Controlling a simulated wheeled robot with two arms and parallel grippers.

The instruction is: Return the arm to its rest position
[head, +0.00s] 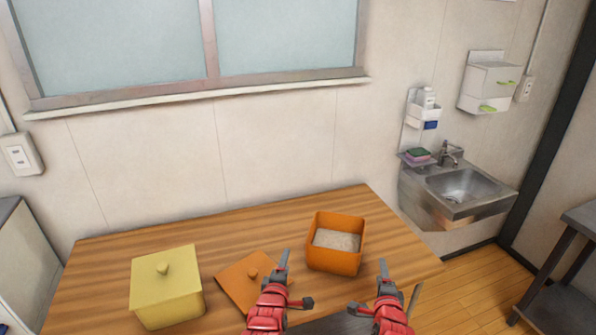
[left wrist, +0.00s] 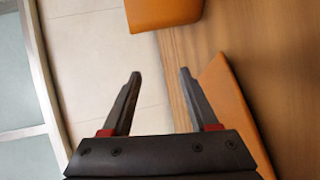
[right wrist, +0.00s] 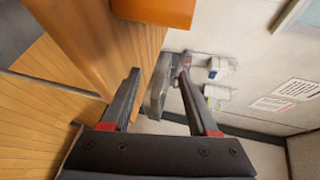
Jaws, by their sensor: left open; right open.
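My left gripper (head: 284,268) is over the table in front of the orange lid, between the lid and the open orange box. Its jaws are apart and empty in the left wrist view (left wrist: 160,80). My right gripper (head: 382,268) is to the right of the open orange box, near the table's right side. Its jaws are apart and empty in the right wrist view (right wrist: 160,75). Neither gripper visibly touches anything.
An open orange box (head: 347,262) with pale grainy contents stands on the wooden table (head: 225,238). An orange lid (head: 235,286) with a knob lies left of it. A lidded yellow box (head: 165,300) stands further left. A sink (head: 462,190) is at the right wall.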

